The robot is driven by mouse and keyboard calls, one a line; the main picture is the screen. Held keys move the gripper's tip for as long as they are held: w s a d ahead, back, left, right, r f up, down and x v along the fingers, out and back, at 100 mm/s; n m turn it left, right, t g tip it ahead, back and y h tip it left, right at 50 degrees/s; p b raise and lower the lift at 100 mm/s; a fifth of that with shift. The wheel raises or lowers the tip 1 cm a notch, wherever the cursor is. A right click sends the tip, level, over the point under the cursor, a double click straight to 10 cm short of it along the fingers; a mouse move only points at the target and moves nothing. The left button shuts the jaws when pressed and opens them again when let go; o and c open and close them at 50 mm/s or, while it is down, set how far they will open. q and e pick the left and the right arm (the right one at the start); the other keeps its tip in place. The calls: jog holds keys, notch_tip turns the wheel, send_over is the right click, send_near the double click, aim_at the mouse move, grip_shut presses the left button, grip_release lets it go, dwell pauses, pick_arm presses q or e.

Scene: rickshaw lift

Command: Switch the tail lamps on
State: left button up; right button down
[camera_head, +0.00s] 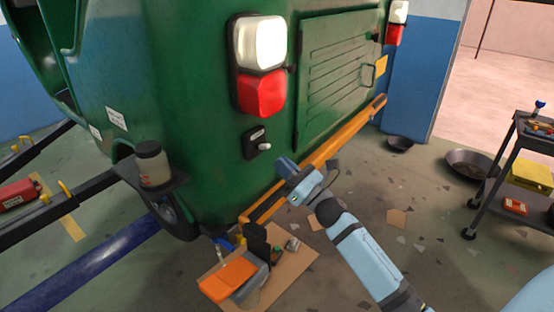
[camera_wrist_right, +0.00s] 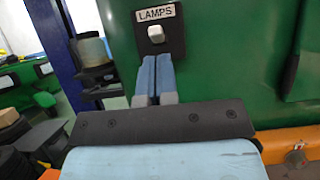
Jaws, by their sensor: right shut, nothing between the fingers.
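The green rickshaw body carries a near tail lamp with a white lens (camera_head: 260,43) above a red lens (camera_head: 261,93). A far tail lamp (camera_head: 395,33) sits at the top right. I cannot tell whether they are lit. Below the near lamp is a dark switch plate (camera_head: 251,146) with a pale knob (camera_head: 264,146). In the right wrist view the switch knob (camera_wrist_right: 156,33) sits under a LAMPS label (camera_wrist_right: 156,14). My right gripper (camera_head: 284,163) is shut and empty, just below and right of the switch. Its fingers (camera_wrist_right: 154,62) point up at the plate; contact is unclear. My left gripper is out of view.
An orange bumper bar (camera_head: 340,138) runs behind my right gripper. A jar (camera_head: 152,165) stands on a side bracket.

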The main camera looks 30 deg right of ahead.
pick_arm(q)
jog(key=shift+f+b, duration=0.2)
jog(key=shift+b, duration=0.5)
pick_arm(e)
jog(key=v, duration=1.1)
jog(key=shift+s, duration=0.25)
